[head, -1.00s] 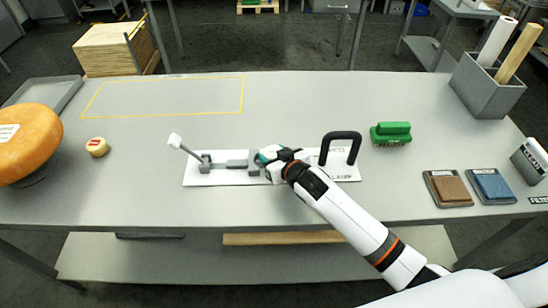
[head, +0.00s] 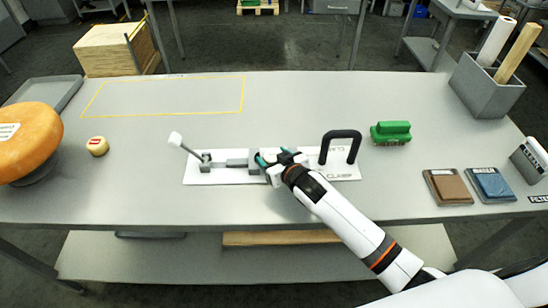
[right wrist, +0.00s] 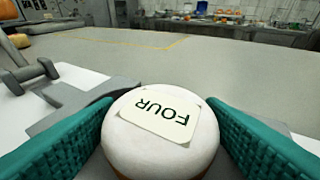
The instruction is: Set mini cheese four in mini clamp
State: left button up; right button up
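The mini cheese (right wrist: 160,140) is a small white-topped wheel with a label reading FOUR. In the right wrist view it sits between the teal finger pads of my right gripper (right wrist: 162,125), which stand spread with narrow gaps beside it. In the head view my right gripper (head: 275,160) is over the middle of the mini clamp (head: 225,174), beside its grey jaw. The gripper hides most of the cheese there. The clamp is a white plate with grey blocks, a white-knobbed lever at left and a black handle at right. My left gripper is out of view.
A large orange cheese wheel (head: 27,140) stands at the left, with a small pale cheese (head: 97,146) near it. A green brush (head: 390,133), brown pad (head: 448,187) and blue pad (head: 491,185) lie at the right. The yellow-outlined area (head: 160,96) is empty.

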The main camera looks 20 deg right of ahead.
jog(key=shift+s+a+f, duration=0.1)
jog(key=shift+s+f, duration=0.25)
jog(key=shift+f, duration=0.45)
jog(key=shift+r+g+p, duration=0.3)
jog(key=shift+r, duration=0.25)
jog(key=v, duration=0.7)
jog(key=b+v, duration=0.1)
jog(key=v, duration=0.3)
jog(key=shift+s+d+r, duration=0.15)
jog(key=shift+d+r, duration=0.05)
jog(key=shift+r, duration=0.2)
